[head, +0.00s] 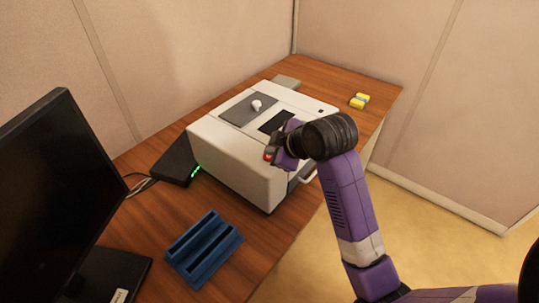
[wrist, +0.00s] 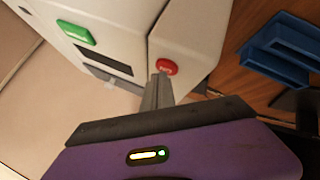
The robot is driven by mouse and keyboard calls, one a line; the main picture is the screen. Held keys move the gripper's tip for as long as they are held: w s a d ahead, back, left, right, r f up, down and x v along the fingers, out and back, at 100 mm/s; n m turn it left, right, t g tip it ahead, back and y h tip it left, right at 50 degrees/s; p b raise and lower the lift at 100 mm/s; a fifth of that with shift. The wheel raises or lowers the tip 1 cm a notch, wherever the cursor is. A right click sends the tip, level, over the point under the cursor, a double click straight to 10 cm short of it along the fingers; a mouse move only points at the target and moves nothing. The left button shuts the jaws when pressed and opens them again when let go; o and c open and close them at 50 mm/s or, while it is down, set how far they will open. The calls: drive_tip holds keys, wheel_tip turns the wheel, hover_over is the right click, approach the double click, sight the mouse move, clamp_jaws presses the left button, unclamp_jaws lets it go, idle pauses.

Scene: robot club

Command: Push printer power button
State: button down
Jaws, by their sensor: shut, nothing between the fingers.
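The printer (head: 235,168) is a white box on the wooden desk in the head view; it also fills the upper part of the wrist view (wrist: 185,30). A round red button (wrist: 167,66) with small unreadable lettering is on its white face. A green button (wrist: 76,32) and a dark display (wrist: 103,60) are on the adjoining face. My gripper (wrist: 160,78) is shut and empty, its tips right below the red button. I cannot tell if they touch it. In the head view my gripper (head: 271,153) is at the printer's near right corner, hiding part of it.
A blue slotted tray (head: 205,248) lies in front of the printer, and a black monitor (head: 55,180) stands at left. A black box (head: 175,160) with a green light sits beside the printer. A yellow-and-blue item (head: 359,100) lies at the far right. Open floor (head: 430,235) is at right.

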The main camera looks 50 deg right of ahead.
idle(0.3)
drive_tip(key=shift+r+p, duration=0.9)
drive_tip(key=shift+p, duration=0.05)
wheel_tip(320, 180, up, 6)
drive_tip(key=p, duration=0.6)
